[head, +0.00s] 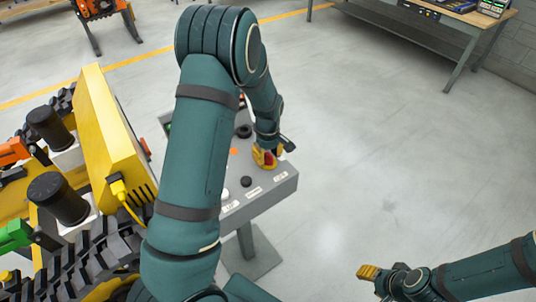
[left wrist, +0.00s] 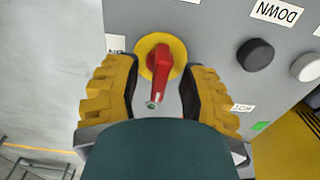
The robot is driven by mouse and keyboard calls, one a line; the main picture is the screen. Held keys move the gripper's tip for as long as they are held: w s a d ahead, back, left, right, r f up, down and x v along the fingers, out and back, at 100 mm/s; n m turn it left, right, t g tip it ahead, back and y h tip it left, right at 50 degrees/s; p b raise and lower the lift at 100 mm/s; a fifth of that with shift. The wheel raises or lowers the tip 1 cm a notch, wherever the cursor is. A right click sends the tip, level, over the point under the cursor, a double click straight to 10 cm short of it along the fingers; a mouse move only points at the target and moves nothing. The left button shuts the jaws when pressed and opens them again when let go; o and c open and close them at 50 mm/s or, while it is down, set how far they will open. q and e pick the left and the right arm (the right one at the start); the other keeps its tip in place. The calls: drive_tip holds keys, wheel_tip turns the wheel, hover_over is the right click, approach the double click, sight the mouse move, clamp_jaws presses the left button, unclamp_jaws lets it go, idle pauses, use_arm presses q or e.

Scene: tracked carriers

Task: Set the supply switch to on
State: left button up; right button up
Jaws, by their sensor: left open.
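The supply switch (left wrist: 159,62) has a red handle on a round yellow base, mounted on a grey control panel (left wrist: 215,20). In the left wrist view the handle points toward the bottom of the picture, slightly tilted. My left gripper (left wrist: 160,78) is open, with one yellow finger on each side of the handle and visible gaps between. In the head view my left gripper (head: 265,157) is at the right edge of the panel (head: 235,200), and only a bit of red shows there. My right gripper (head: 370,272) is low at the right, away from the panel; its jaws are unclear.
Black and white buttons sit beside the switch, with a DOWN label (left wrist: 277,12). A yellow-boxed tracked carrier (head: 110,130) stands left of the panel. A workbench (head: 445,20) is at the back right. The floor right of the panel is clear.

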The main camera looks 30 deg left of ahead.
use_arm(q)
clamp_jaws()
drive_tip(key=shift+m, duration=0.4)
drive_tip(key=m, duration=0.3)
drive_tip(key=shift+m+b, duration=0.3)
drive_tip(key=shift+m, duration=0.1)
drive_tip(key=m, duration=0.4)
drive_tip(key=shift+m+b, duration=0.3)
drive_tip(key=m, duration=0.4)
drive_tip(key=shift+s, duration=0.1)
drive_tip(key=m, duration=0.4)
drive_tip(key=shift+b, duration=0.3)
drive_tip(key=shift+m, duration=0.5)
